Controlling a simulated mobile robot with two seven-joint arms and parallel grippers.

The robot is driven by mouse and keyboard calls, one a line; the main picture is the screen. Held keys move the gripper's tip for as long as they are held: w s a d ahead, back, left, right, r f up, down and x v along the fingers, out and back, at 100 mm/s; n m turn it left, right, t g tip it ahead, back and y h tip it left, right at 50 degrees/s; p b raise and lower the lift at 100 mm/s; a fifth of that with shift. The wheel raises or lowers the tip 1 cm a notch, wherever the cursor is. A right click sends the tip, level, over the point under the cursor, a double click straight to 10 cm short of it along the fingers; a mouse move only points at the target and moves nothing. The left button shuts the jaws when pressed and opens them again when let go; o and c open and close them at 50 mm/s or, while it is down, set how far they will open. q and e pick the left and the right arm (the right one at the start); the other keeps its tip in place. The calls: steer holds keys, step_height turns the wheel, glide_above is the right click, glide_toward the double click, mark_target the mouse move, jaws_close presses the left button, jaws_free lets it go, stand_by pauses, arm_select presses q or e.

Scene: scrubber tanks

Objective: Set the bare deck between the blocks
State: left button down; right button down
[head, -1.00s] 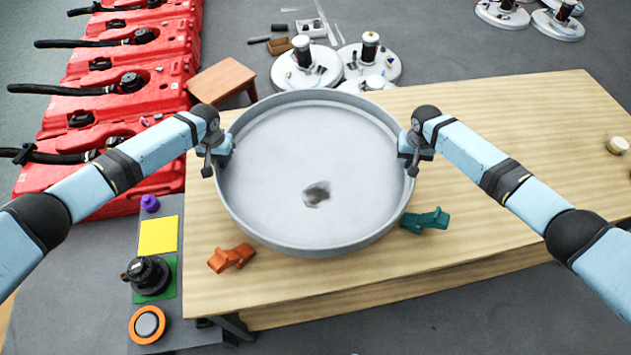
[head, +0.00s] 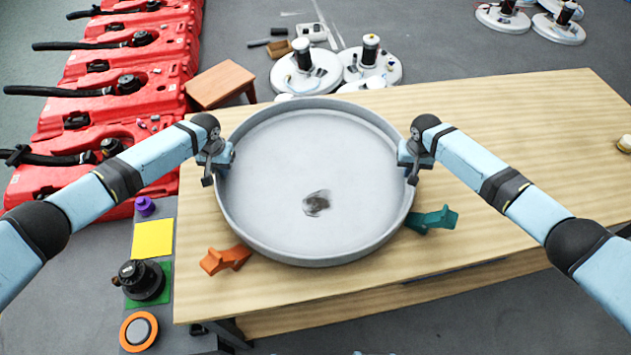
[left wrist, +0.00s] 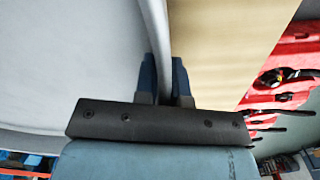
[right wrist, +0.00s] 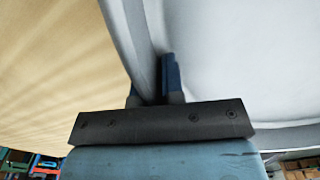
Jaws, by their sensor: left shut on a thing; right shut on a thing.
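The bare deck (head: 290,150) is a round, shallow grey pan with a raised rim and a dark smudge on its floor. It looks about level over the wooden table; any gap beneath it cannot be told. My left gripper (head: 224,157) is shut on its left rim and my right gripper (head: 408,155) on its right rim. The wrist views show the rim between the left fingers (left wrist: 164,78) and the right fingers (right wrist: 150,85). An orange block (head: 225,260) lies at the deck's front left. A teal block (head: 433,219) lies at its right, close against the rim in the picture.
A side board at the left holds a purple piece (head: 145,206), a yellow square (head: 153,238), a black knob (head: 142,279) and an orange ring (head: 139,332). Red tanks (head: 135,90), a stool (head: 219,84) and white round units (head: 306,78) stand beyond.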

arm_select(q)
steer(key=shift+a+f+b, duration=0.35)
steer(key=shift+f+b, duration=0.1)
steer(key=shift+f, duration=0.15)
arm_select(e)
steer(key=shift+w+d+f, duration=0.1)
steer(key=shift+d+f, duration=0.3)
steer(key=shift+f, duration=0.15)
arm_select(q)
steer(key=c, duration=1.2)
jaws_free()
arm_select(e)
steer(key=c, duration=1.2)
jaws_free()
steer(key=shift+c, duration=0.2)
arm_select(q)
steer(key=shift+s+d+r, duration=0.1)
steer(key=shift+d, duration=0.1)
arm_select(e)
steer(key=shift+a, duration=0.2)
arm_select(q)
steer(key=shift+r, duration=0.1)
step_height(320, 180, up, 12)
steer(key=shift+f, duration=0.2)
arm_select(e)
steer(key=shift+a+r, duration=0.1)
steer(key=shift+a, duration=0.05)
step_height(320, 180, up, 12)
steer(key=shift+f, duration=0.1)
steer(key=shift+s, duration=0.2)
